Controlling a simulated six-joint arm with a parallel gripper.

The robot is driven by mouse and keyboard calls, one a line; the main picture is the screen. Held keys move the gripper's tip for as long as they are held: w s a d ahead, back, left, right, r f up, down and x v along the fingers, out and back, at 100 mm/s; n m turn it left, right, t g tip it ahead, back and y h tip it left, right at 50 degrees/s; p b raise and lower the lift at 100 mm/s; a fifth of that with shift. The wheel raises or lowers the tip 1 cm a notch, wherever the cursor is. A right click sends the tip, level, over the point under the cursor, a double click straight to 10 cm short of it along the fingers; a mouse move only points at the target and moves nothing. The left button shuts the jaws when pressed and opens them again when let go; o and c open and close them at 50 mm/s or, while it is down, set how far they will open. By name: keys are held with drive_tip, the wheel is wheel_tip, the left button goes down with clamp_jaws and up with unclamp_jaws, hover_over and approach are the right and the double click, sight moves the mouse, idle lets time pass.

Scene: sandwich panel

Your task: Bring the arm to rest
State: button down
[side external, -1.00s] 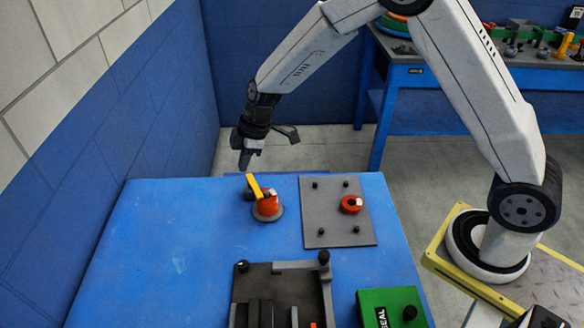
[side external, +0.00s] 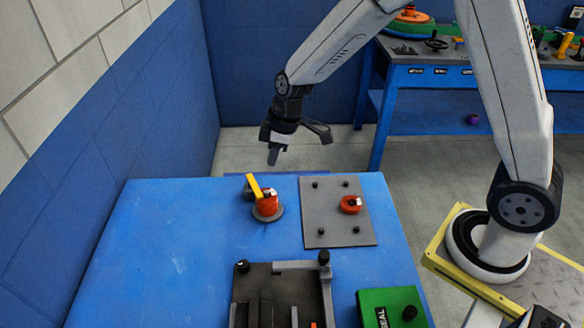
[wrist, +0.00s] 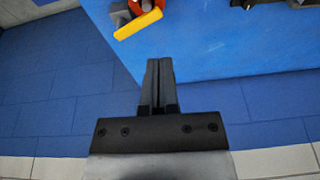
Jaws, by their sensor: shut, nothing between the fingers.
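My gripper (side external: 273,156) hangs above the back edge of the blue table, pointing down, shut and empty. In the wrist view its two fingers (wrist: 160,64) lie together with nothing between them. It is apart from the red knob with a yellow lever (side external: 266,203), which stands on a round grey base on the table, in front of and below the gripper. The yellow lever (wrist: 138,24) also shows at the top of the wrist view.
A grey plate (side external: 330,225) with black pegs and a red part (side external: 351,204) lies to the right. A dark fixture (side external: 262,280) and a green block (side external: 392,308) sit at the front. The table's left side (side external: 150,240) is clear. A workbench (side external: 440,88) stands behind.

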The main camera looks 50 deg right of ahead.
drive_tip(key=s+d+r+m+h, duration=0.1)
drive_tip(key=s+d+m, duration=0.2)
drive_tip(key=s, duration=0.5)
drive_tip(key=s+d+r+m+h, duration=0.1)
drive_tip(key=s+d+m, duration=0.2)
drive_tip(key=s+m, duration=0.2)
drive_tip(key=s, duration=0.2)
drive_tip(key=shift+s+m+t, duration=0.3)
drive_tip(key=shift+s, duration=0.05)
drive_tip(key=shift+d+r, duration=0.1)
